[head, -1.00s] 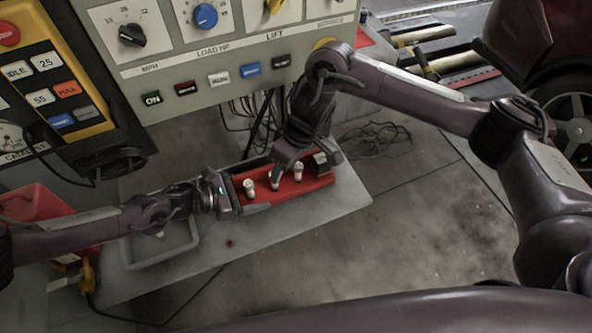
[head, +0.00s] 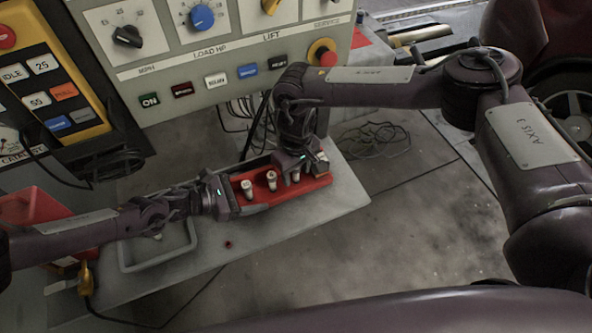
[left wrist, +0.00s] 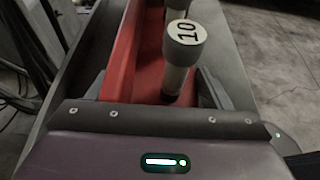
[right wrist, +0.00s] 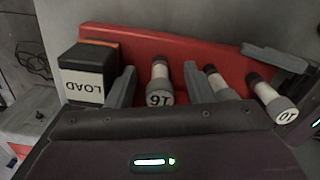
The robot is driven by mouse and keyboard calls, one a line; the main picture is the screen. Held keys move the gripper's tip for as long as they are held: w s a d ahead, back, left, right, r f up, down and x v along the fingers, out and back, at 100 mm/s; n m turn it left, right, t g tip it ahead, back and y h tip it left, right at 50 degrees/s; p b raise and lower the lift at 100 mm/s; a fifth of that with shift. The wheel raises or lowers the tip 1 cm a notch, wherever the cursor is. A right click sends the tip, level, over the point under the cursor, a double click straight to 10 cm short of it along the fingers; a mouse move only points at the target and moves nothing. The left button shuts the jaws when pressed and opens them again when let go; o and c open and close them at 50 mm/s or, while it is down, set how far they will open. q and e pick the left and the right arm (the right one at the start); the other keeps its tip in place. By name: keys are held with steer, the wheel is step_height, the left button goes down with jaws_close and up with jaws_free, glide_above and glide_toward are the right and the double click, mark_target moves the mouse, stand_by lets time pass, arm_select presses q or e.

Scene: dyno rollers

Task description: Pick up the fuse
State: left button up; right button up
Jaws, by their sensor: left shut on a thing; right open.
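A red fuse holder (head: 283,193) lies on the grey bench with several pale fuses standing in it. My left gripper (head: 232,196) is shut on its left end; in the left wrist view its fingers straddle the red holder (left wrist: 145,60) behind the fuse marked 10 (left wrist: 184,50). My right gripper (head: 296,163) is over the right part of the holder. In the right wrist view its open fingers stand either side of the fuse marked 16 (right wrist: 160,85), apparently with gaps. A middle fuse (right wrist: 217,82) and the 10 fuse (right wrist: 278,105) stand to the right of it.
A black block labelled LOAD (right wrist: 86,75) sits at the holder's end, close to my right gripper's finger. The control panel (head: 205,50) rises behind. Cables (head: 375,143) lie on the floor right of the bench.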

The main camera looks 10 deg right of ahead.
steer(key=shift+f, duration=0.45)
jaws_close()
step_height(320, 180, up, 17)
stand_by(1.1)
arm_select(q)
steer(key=o, duration=1.3)
